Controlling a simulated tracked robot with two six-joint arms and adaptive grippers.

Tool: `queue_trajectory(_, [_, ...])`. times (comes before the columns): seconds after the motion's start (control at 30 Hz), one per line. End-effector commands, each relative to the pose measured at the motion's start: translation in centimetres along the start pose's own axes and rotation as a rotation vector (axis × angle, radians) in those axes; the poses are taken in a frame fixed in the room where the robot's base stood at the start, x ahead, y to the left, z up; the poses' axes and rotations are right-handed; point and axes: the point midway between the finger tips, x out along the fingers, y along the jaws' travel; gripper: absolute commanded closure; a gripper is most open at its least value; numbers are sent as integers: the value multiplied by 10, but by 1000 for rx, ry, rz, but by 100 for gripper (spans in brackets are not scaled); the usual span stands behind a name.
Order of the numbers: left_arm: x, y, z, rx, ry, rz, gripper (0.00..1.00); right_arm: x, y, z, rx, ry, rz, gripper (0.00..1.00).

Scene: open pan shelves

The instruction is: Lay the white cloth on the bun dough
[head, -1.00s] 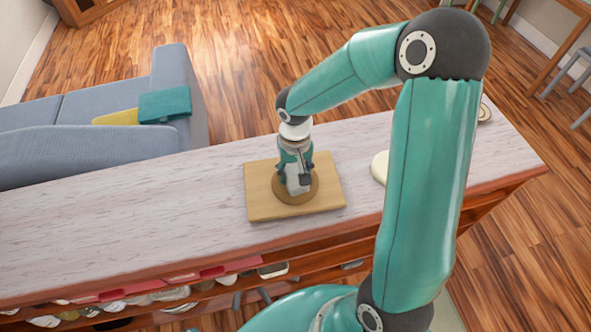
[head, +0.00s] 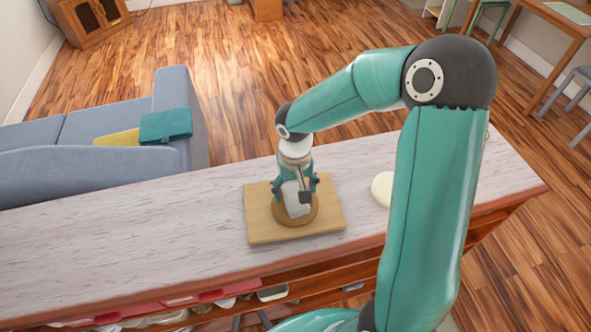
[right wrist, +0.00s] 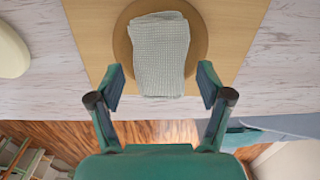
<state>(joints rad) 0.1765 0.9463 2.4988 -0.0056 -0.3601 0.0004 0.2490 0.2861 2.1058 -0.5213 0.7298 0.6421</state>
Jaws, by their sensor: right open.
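The white cloth (right wrist: 160,55), folded into a waffle-textured rectangle, lies on a round brown piece (right wrist: 197,40) on a light wooden board (right wrist: 90,20). The cloth also shows partly in the head view (head: 297,208), behind my right gripper. Whether the brown piece is the bun dough I cannot tell. My right gripper (right wrist: 160,87) is open, its fingertips on either side of the cloth's near end and apart from it. It also shows in the head view (head: 294,187) over the board. My left gripper is not in view.
A cream rounded piece (head: 382,188) lies on the counter (head: 100,240) right of the board, partly behind my right arm. Shelves below the counter hold a red tray (head: 190,300) and several pale items. The counter's left part is clear.

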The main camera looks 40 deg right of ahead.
Motion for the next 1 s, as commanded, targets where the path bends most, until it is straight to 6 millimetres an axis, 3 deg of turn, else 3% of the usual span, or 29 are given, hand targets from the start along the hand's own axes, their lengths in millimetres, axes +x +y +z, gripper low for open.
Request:
queue_trajectory(0.3, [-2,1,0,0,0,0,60,-65,0,-1,0,6,-2,22])
queue_trajectory(0.5, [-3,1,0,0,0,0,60,-94,0,-1,0,3,-1,22])
queue_trajectory(1.0, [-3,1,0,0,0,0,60,-104,1,0,1,-1,0,22])
